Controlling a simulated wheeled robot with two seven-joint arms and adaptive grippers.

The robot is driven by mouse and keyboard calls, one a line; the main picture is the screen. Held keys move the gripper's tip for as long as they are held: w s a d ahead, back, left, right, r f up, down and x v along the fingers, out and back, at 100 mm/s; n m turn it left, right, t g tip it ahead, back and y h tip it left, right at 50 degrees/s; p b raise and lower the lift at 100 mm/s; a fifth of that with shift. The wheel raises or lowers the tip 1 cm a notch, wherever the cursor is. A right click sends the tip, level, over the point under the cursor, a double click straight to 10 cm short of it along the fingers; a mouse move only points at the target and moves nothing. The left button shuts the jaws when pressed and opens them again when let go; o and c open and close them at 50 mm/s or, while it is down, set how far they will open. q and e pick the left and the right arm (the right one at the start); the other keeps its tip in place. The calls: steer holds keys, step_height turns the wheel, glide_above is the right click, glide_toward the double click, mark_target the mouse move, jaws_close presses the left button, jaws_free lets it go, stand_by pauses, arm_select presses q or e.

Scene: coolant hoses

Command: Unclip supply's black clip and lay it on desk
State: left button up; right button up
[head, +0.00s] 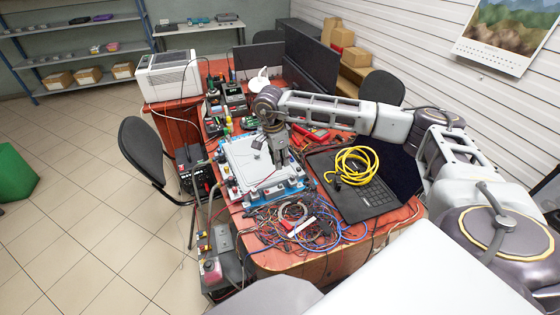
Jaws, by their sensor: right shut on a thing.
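A white and light-blue unit (248,165) with a flat top sits on the red desk (290,262), with small coloured fittings along its edges. My right gripper (281,160) comes down over the right part of this unit, fingers pointing down. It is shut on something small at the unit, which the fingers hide. I cannot clearly make out the supply's black clip in this view. A small dark piece (258,142) shows on the unit's top, just left of the gripper. My left gripper is not in view.
Tangled thin cables (297,222) cover the desk's near part. A black laptop (356,200) with a coiled yellow cable (352,165) lies to the right. Tools and small devices (228,98) crowd the area behind the unit. Little bare desk shows at the near edge.

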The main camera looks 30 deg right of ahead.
steer(key=shift+r, duration=0.15)
steer(key=shift+r+p, duration=0.65)
steer(key=shift+r, duration=0.45)
steer(key=shift+r, duration=0.25)
steer(key=shift+f, duration=0.1)
